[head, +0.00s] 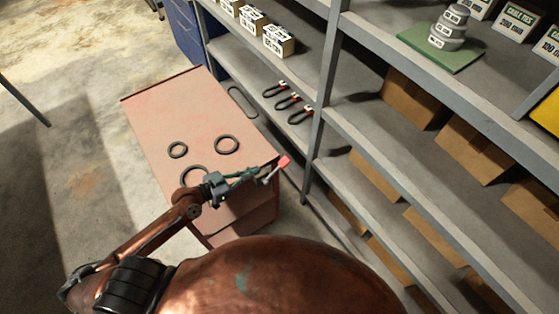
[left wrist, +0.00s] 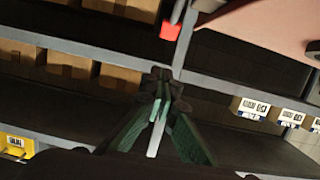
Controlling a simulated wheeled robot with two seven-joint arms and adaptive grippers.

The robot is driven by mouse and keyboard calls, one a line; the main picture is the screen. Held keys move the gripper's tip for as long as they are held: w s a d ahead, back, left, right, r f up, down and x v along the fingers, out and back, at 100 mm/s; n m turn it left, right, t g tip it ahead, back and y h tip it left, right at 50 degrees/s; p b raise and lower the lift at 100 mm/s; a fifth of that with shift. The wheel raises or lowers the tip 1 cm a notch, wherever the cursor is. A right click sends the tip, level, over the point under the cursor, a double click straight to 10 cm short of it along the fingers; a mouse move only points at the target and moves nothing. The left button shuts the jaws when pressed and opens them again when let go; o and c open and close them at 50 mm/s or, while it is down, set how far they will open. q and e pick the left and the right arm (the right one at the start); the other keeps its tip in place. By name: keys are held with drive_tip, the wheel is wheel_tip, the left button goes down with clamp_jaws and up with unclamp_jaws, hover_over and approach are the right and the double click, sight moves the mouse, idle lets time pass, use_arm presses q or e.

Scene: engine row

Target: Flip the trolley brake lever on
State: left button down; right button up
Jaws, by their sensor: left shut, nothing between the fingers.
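The trolley (head: 155,115) is a pale red cabinet with a flat top, standing beside the shelving in the head view. Its brake lever (head: 284,162) has a red tip on a thin grey stem and slants up to the right at the trolley's near right corner. The red tip also shows at the top of the left wrist view (left wrist: 171,31). My left gripper (head: 257,173) has green fingers, is shut and empty, and is close beside the lever. In the wrist view its fingertips (left wrist: 160,76) are below the red tip, apart from it in the picture. My right gripper is out of view.
Black rings (head: 227,136) lie on the trolley top. Grey shelving (head: 316,130) stands close on the right, with cardboard boxes (head: 412,101), white boxes (head: 279,40) and a green mat (head: 412,40) bearing stacked weights. Open floor (head: 60,130) lies left of the trolley.

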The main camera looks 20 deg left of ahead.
use_arm(q)
drive_tip(key=p, duration=0.3)
approach(286, 160)
drive_tip(key=w+d+r, duration=0.1)
drive_tip(key=w+r, duration=0.1)
drive_tip(key=shift+d+r, duration=0.3)
drive_tip(key=shift+d, duration=0.1)
drive_tip(key=w+f, duration=0.1)
drive_tip(key=d+f, duration=0.1)
drive_tip(key=f, duration=0.1)
drive_tip(key=shift+w+d, duration=0.2)
drive_tip(key=shift+w, duration=0.2)
drive_tip(key=shift+w+d+f, duration=0.2)
drive_tip(key=shift+f, duration=0.3)
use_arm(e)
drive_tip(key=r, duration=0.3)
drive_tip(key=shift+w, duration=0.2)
